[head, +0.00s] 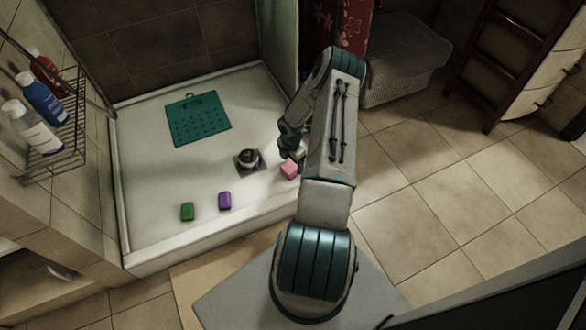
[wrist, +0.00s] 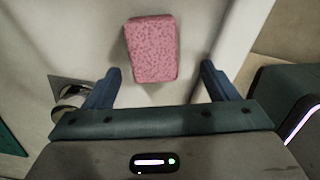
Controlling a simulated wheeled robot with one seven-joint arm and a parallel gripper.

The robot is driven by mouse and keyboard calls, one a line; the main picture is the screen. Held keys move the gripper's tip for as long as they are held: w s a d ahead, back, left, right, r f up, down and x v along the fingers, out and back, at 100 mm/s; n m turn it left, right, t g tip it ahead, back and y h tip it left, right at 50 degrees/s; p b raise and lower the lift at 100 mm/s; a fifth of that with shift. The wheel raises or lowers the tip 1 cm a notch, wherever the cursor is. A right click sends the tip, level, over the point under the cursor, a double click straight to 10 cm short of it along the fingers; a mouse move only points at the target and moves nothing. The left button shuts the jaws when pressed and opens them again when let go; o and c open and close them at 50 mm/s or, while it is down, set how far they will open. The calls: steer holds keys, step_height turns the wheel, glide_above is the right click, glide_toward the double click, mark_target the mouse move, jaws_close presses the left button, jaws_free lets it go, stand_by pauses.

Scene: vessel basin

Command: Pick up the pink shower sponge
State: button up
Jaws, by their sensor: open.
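The pink shower sponge (head: 289,168) lies on the white shower basin floor, near the basin's right edge. In the wrist view the sponge (wrist: 152,49) is a speckled pink block, a little beyond the fingertips and roughly centred between them. My gripper (wrist: 158,76) is open and empty, with one blue finger on each side. In the head view my gripper (head: 287,150) is beside the sponge, partly hidden by my arm. I cannot tell the exact height of the fingers above the basin floor.
A metal drain piece (head: 248,160) stands just left of the sponge. A green block (head: 187,211) and a purple block (head: 224,201) lie near the basin's front. A teal mat (head: 199,119) lies further back. A wire rack with bottles (head: 44,104) hangs at left.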

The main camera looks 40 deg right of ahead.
mark_target(292, 166)
steer(key=f+b, duration=0.2)
steer(key=f, duration=0.3)
steer(key=shift+w+d+f+b, duration=0.15)
steer(key=shift+w+d+b, duration=0.2)
steer(key=shift+b, duration=0.05)
steer(key=c, duration=1)
